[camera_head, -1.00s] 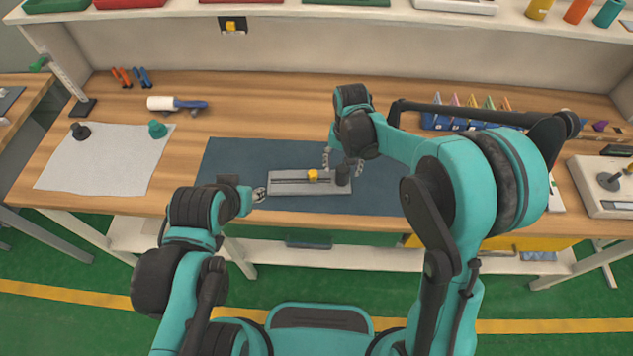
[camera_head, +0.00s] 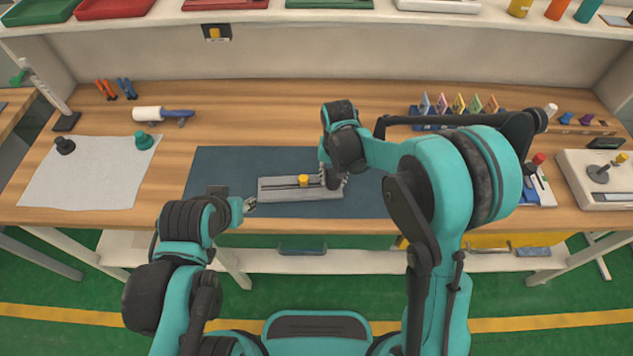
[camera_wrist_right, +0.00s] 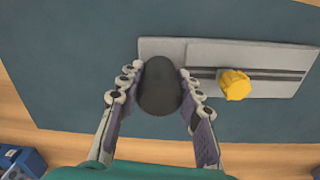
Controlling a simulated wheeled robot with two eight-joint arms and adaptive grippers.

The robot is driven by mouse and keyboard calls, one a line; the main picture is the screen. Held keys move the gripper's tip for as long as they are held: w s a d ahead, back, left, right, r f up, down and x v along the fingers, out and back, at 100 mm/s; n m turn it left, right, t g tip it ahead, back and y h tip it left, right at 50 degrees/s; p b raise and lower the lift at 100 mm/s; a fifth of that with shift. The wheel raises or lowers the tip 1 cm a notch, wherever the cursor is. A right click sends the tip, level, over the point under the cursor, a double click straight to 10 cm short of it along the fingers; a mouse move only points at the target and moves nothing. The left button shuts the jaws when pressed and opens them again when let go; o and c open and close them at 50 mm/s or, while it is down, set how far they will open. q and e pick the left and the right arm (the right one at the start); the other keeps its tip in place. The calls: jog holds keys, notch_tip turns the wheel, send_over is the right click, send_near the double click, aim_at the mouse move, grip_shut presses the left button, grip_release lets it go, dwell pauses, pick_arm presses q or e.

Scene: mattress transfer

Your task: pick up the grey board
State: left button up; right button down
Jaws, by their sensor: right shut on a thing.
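The grey board (camera_head: 275,192) lies flat on the dark blue mat (camera_head: 220,165). It is long and flat with a dark slot along it and a yellow knob (camera_head: 303,180) on the slot. It also shows in the right wrist view (camera_wrist_right: 270,53). A dark rounded knob (camera_wrist_right: 160,86) stands at the board's end nearest my right gripper (camera_head: 334,180). The right fingers are shut on this dark knob, one on each side, from above. My left gripper (camera_head: 250,204) is just off the board's left end; it is too small to tell whether it is open.
A pale cloth (camera_head: 90,178) with two small knobs lies at the left. A roller with a blue handle (camera_head: 178,114) lies behind it. A blue rack (camera_head: 432,122) and a white device (camera_head: 600,180) stand at the right. Bare wood lies behind the mat.

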jog(key=shift+r, duration=0.15)
notch_tip(320, 180, up, 4)
jog(key=shift+d+r+p, duration=0.1)
jog(key=shift+r+p, duration=0.15)
jog(key=shift+p, duration=0.65)
pick_arm(q)
notch_tip(320, 180, up, 4)
jog(key=shift+r+p, duration=0.15)
jog(key=shift+p, duration=1.05)
pick_arm(e)
jog(key=s+d+r, duration=0.6)
jog(key=d, duration=0.3)
jog(key=shift+s+d+r, duration=0.15)
jog(key=shift+s+d, duration=0.05)
jog(key=shift+s, duration=0.2)
jog(key=shift+a, duration=0.1)
pick_arm(q)
jog(key=shift+f+b, duration=0.35)
jog(key=shift+f, duration=0.05)
pick_arm(e)
jog(key=shift+w+a, duration=1.15)
jog(key=shift+a, duration=0.4)
jog(key=shift+w+a, duration=1.1)
jog(key=shift+a, duration=0.5)
jog(key=shift+w+a, duration=1.15)
jog(key=shift+a, duration=0.4)
pick_arm(q)
jog(key=shift+f, duration=0.1)
